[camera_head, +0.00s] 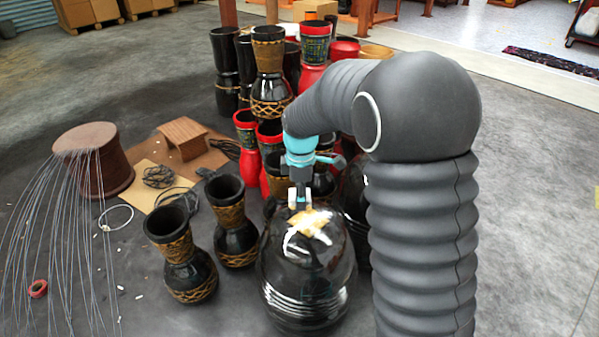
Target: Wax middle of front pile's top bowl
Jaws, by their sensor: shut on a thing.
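A pile of glossy black bowls (322,306) stands upside down at the front, with pale rim lines low on its side. Its top bowl (283,258) is rounded and shiny, with bright reflections. My gripper (300,203) points down over the upper part of this bowl. It is shut on a tan, cloth-like piece (306,222), which appears to lie against the bowl near its top. Exact contact is hard to tell, and glare and the fingers hide part of the piece.
Two black goblet drums with tan rope bands (188,262) (232,222) stand left of the pile. Red and black drums (247,150) crowd behind. A brown drum body with loose strings (97,165) stands far left, near a small wooden stool (183,137). The right floor is clear.

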